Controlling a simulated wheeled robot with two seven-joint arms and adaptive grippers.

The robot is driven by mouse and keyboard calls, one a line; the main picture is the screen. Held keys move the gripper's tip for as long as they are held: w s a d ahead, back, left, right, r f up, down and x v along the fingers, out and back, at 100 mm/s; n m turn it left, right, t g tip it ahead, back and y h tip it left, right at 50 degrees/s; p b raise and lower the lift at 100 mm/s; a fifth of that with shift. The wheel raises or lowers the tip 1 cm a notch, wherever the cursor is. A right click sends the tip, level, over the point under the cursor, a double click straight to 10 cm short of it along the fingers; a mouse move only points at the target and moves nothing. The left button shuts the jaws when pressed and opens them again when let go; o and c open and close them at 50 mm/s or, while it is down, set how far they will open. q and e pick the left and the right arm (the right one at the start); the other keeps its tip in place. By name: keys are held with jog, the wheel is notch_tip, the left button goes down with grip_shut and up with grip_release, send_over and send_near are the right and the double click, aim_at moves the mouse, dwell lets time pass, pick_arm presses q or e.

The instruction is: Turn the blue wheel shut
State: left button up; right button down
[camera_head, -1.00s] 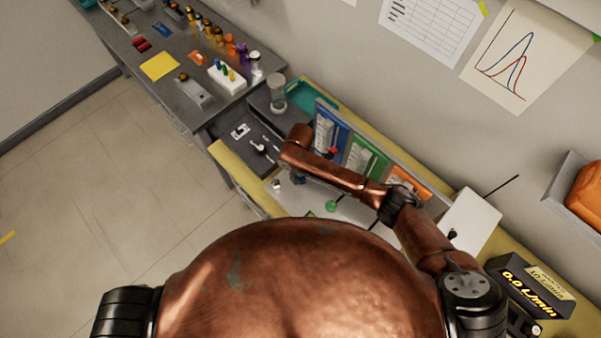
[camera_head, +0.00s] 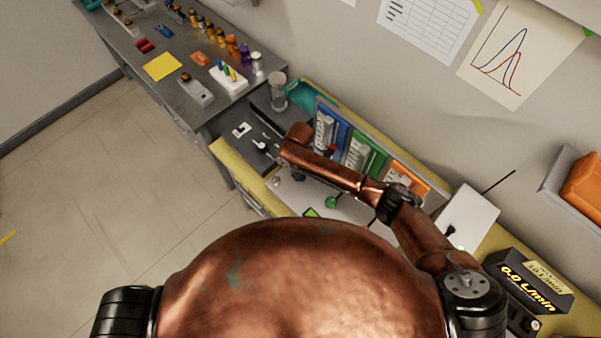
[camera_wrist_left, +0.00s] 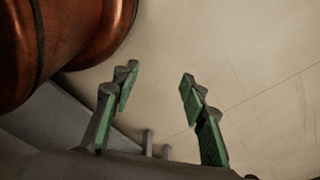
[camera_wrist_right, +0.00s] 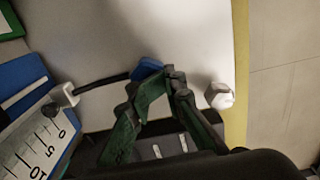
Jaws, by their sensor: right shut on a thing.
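The blue wheel (camera_wrist_right: 148,68) shows in the right wrist view as a small blue piece at the end of a dark rod, over a white panel. My right gripper (camera_wrist_right: 162,80) has its green fingers closed together on it, and they hide part of it. In the head view my right arm covers most of this spot, and the right gripper (camera_head: 299,178) is barely visible beneath it. How far the wheel is turned cannot be told. My left gripper (camera_wrist_left: 158,82) shows in the left wrist view with its fingers apart and nothing between them, above the floor.
A green wheel (camera_head: 331,202) lies close to the right arm. Blue, green (camera_head: 366,157) and orange gauge panels stand behind it. A white hexagonal knob (camera_wrist_right: 219,95) is right of the right fingers. A flow display (camera_head: 528,287) reads 0.0 L/min.

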jog(key=shift+w+d+f, duration=0.1)
jog(key=shift+w+d, duration=0.1)
jog(key=shift+d, duration=0.25)
jog(key=shift+w+d+f, duration=0.1)
jog(key=shift+w+d, duration=0.1)
jog(key=shift+d, duration=0.25)
jog(key=shift+r, duration=0.15)
jog(key=shift+p, duration=0.75)
jog(key=shift+n, duration=0.3)
jog(key=c, duration=2.2)
grip_release()
jog(key=shift+w+d, duration=0.1)
jog(key=o, duration=0.7)
jog(key=shift+c, duration=0.2)
pick_arm(q)
jog(key=shift+s+d+r, duration=0.15)
jog(key=shift+s+r, duration=0.25)
jog(key=shift+r, duration=0.25)
pick_arm(e)
jog(key=shift+o, duration=0.4)
jog(key=shift+a, duration=0.25)
jog(key=shift+a, duration=0.1)
